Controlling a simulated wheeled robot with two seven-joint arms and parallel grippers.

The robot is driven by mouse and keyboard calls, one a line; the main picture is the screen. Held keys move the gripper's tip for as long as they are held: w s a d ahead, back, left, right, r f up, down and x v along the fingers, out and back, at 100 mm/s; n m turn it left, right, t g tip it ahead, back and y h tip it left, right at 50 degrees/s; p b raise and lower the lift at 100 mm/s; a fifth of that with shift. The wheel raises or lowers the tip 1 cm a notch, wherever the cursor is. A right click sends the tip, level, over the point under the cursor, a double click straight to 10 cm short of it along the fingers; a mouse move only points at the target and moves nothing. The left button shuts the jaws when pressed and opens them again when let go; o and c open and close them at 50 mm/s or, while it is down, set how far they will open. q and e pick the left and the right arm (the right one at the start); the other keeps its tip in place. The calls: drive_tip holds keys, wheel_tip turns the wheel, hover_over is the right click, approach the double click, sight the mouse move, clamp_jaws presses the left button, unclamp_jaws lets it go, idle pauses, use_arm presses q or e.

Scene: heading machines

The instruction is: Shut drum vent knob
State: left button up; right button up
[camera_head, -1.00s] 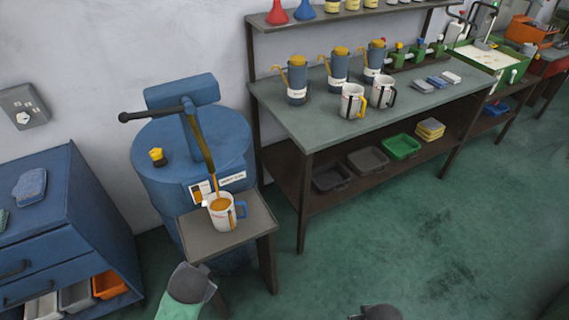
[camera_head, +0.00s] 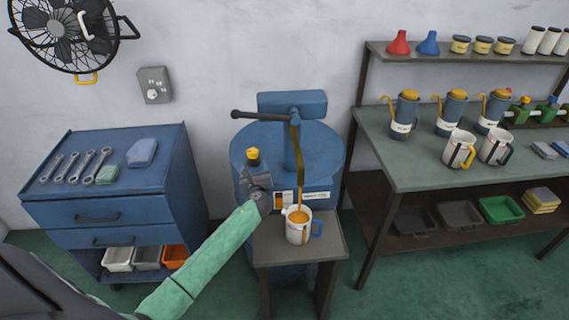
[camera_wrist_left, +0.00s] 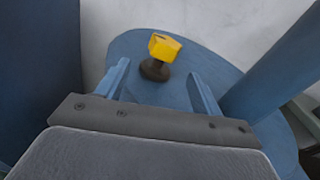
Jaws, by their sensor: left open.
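The blue drum (camera_head: 322,152) stands against the wall, with a pump handle on its top. The drum vent knob (camera_head: 253,154) is yellow on a dark base and stands upright on the left of the drum lid. Brown liquid runs from the pump into a white mug (camera_head: 298,228). My left gripper (camera_head: 250,178) is just in front of the knob. In the left wrist view, the open fingers (camera_wrist_left: 160,82) point toward the yellow knob (camera_wrist_left: 163,46), which lies beyond them and apart from them. My right gripper is not in view.
The mug stands on a small table (camera_head: 330,243) in front of the drum. A blue cabinet (camera_head: 110,185) with wrenches on top is at left. A workbench (camera_head: 400,165) with cans and mugs is at right. A wall fan (camera_head: 70,30) hangs upper left.

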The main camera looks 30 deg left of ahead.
sight(252, 150)
use_arm(q)
drive_tip(key=shift+w+a+r+m+t, duration=0.2)
drive_tip(key=shift+w+a+r+m, duration=0.1)
drive_tip(key=shift+w+m, duration=0.2)
drive_tip(key=shift+w+a+r+m+t, duration=0.2)
drive_tip(key=shift+w+a+r+m, duration=0.1)
drive_tip(key=shift+w+m, duration=0.15)
drive_tip(key=shift+w+a, duration=0.2)
drive_tip(key=shift+w, duration=0.1)
drive_tip(key=shift+p+x, duration=1.25)
drive_tip(key=shift+x, duration=2.4)
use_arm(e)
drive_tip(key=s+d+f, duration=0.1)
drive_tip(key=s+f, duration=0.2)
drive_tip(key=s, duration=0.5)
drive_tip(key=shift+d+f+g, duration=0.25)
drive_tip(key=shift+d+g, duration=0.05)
use_arm(q)
drive_tip(key=c, duration=1)
